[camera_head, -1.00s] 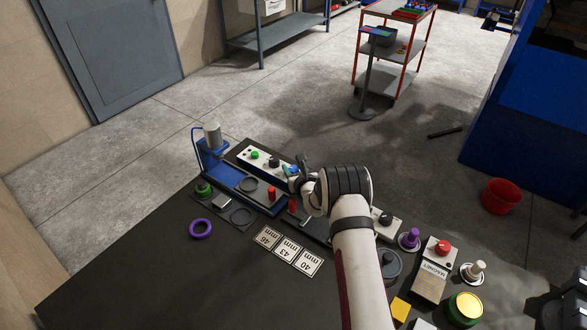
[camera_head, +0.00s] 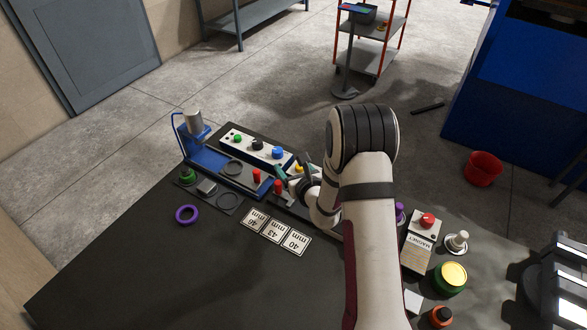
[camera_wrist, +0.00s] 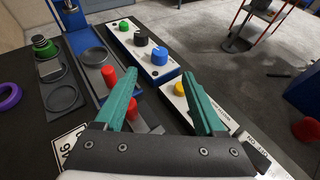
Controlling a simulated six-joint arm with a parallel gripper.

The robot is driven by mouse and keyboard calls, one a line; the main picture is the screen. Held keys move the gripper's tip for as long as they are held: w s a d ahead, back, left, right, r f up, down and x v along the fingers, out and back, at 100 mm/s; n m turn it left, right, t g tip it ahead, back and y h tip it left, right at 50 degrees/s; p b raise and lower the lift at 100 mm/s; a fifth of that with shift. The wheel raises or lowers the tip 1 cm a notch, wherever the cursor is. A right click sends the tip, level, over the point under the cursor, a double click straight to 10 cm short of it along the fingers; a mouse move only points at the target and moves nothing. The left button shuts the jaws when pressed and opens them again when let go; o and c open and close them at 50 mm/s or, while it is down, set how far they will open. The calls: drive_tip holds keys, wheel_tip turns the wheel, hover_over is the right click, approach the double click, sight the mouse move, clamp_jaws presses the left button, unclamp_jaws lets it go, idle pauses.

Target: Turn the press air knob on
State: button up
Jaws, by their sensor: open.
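A white panel (camera_head: 243,146) beside the blue press carries a green button (camera_head: 237,138), a black knob (camera_head: 258,145) and a blue knob (camera_head: 278,152). The wrist view also shows the green (camera_wrist: 124,26), black (camera_wrist: 141,39) and blue (camera_wrist: 160,56) ones. A second white panel with a yellow knob (camera_wrist: 180,89) lies nearer. I cannot read a label that tells which is the press air knob. My gripper (camera_wrist: 161,78) is open and empty, its teal fingers apart on either side of the view, with the blue knob seen beyond the gap. No finger visibly touches a knob.
The blue press (camera_head: 194,145) stands at the left with a red button (camera_head: 257,176) on its near side. A purple ring (camera_head: 187,215) and number cards (camera_head: 271,230) lie on the dark table. Several other controls, including a red button (camera_head: 427,220), stand at the right.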

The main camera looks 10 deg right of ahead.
drive_tip(key=shift+v, duration=1)
